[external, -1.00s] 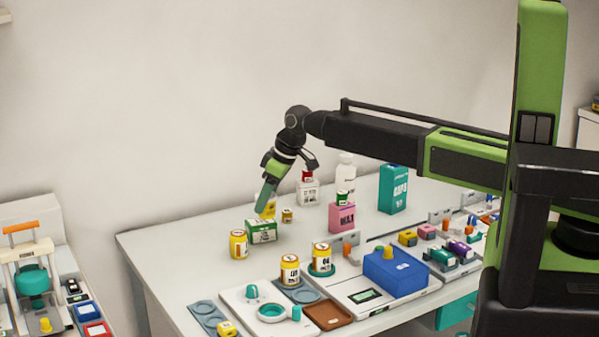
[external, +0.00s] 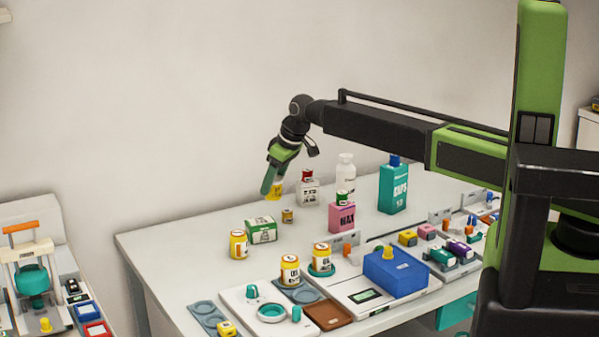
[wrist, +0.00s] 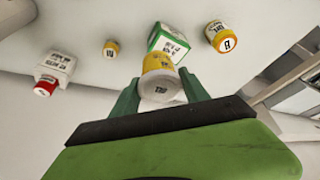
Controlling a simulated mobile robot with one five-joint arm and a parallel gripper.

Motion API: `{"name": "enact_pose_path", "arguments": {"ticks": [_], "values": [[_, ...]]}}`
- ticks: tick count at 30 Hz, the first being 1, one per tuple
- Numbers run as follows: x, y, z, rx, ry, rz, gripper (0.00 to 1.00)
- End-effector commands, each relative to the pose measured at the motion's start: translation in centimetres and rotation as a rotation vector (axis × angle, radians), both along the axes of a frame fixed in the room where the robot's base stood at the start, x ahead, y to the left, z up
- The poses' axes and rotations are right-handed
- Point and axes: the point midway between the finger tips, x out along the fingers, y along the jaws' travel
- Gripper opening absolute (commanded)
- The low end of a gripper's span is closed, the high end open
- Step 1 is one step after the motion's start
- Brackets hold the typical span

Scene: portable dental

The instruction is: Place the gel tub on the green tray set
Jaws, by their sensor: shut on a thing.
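My gripper (external: 271,188) is above the far left part of the table, pointing down. In the wrist view my gripper (wrist: 160,88) is shut on a yellow tub (wrist: 158,66) with a white end facing the camera. The tub's lower part (external: 274,196) shows below the fingers in the external view, clear of the table. I cannot read its label well enough to confirm it as the gel tub. Similar yellow jars stand at the front, one (external: 290,271) on a grey-blue tray and one (external: 322,255) on a teal round base (external: 322,271). I cannot tell which piece is the green tray set.
A green-and-white box (external: 261,231), a yellow jar (external: 239,245) and a small yellow jar (external: 287,216) stand below my gripper. A pink box (external: 342,218), white bottle (external: 346,170) and teal bottle (external: 393,190) stand to the right. A blue box (external: 396,274) sits front right.

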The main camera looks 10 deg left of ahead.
Motion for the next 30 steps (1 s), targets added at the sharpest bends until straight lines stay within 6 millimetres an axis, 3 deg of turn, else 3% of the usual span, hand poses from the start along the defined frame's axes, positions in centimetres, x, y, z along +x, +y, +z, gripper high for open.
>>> {"name": "enact_pose_path", "arguments": {"ticks": [1, 7, 13, 20, 30], "values": [[-0.5, 1.2, -1.5, 0.0, -0.001, 0.002, 0.12], [-1.9, 3.3, -2.5, 0.001, 0.0, 0.0, 0.12], [-2.0, 3.4, -2.9, 0.001, 0.0, -0.001, 0.12], [-2.0, 3.3, -6.7, 0.001, 0.0, -0.001, 0.12], [-2.0, 3.3, -6.6, 0.0, 0.0, 0.0, 0.12]]}}
